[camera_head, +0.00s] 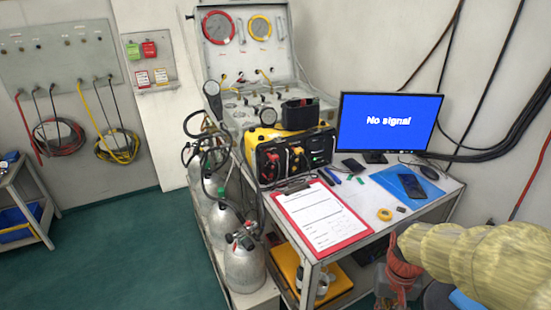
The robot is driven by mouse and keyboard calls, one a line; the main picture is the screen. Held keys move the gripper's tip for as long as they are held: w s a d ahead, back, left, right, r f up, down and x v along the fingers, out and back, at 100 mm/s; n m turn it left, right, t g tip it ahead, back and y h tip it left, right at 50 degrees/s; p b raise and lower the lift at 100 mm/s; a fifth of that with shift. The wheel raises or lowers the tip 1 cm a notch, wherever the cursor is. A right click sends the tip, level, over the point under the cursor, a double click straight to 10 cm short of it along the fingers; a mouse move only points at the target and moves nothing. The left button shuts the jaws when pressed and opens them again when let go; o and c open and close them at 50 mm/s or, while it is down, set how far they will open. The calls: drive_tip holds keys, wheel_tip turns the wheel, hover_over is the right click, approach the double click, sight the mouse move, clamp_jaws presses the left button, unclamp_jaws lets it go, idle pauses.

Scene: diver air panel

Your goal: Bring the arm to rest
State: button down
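My gripper does not show in the head view, and I cannot make out my arm for certain. What the gripper holds, if anything, is hidden from me. The diver air panel (246,42) stands open against the wall, with a red and a yellow gauge in its upright part. A yellow and black control box (290,152) stands on the table in front of it.
The table carries a red clipboard (322,216), a monitor (388,122) reading "No signal", a blue mat (396,178) with a phone, and yellow tape (384,214). Gas cylinders (244,262) stand at left. A pale yellow ribbed shape (485,260) fills the lower right. Green floor (120,260) is clear.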

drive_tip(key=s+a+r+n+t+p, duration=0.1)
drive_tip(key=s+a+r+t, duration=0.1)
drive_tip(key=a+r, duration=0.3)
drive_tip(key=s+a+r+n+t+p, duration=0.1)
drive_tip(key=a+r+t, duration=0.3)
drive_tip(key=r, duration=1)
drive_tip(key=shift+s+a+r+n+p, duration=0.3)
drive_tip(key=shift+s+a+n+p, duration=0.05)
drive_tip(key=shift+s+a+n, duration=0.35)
